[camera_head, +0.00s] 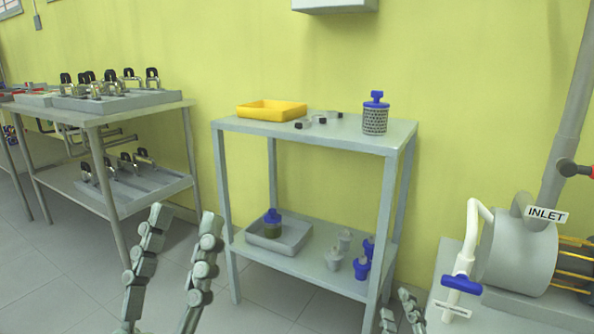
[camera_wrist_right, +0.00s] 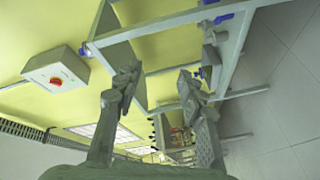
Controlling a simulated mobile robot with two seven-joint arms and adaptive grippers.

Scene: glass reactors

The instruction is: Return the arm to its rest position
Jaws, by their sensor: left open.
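My left gripper (camera_head: 184,212) is at the lower left of the head view, its two fingers pointing up and spread wide with nothing between them. It appears in front of the floor left of the grey two-tier stand. My right gripper (camera_head: 398,304) shows only its finger ends at the bottom edge of the head view, right of the stand. In the right wrist view, the right gripper (camera_wrist_right: 158,80) has its fingers apart with nothing held. The arms themselves are mostly out of view.
The grey stand (camera_head: 340,136) holds a yellow tray (camera_head: 272,110) and a blue-capped patterned container (camera_head: 375,118); several bottles stand below. A bench (camera_head: 165,107) with clamps is at left. A reactor (camera_head: 515,255) with an inlet is at right. A red-button box (camera_wrist_right: 55,76) shows in the wrist view.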

